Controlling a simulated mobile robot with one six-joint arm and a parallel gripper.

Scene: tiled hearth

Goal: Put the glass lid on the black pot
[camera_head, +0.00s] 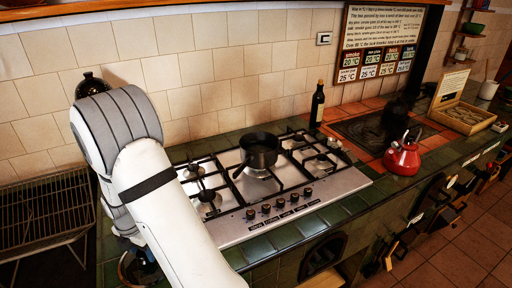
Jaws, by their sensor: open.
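The black pot (260,158) stands on a burner in the middle of the steel gas hob, and its dark inside shows from above. My gripper (135,250) is at the lower left, left of the hob and mostly hidden behind my white arm. It is open. A round, rimmed thing that looks like the glass lid (136,272) lies on the green tiles just below my gripper. My arm covers its right part, and I cannot tell whether the gripper touches it.
A wire dish rack (45,225) stands at the far left. A dark bottle (317,106) stands behind the hob's right end. A red kettle (402,156) and a wooden box (462,108) are farther right. The hob (312,192) has raised black grates.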

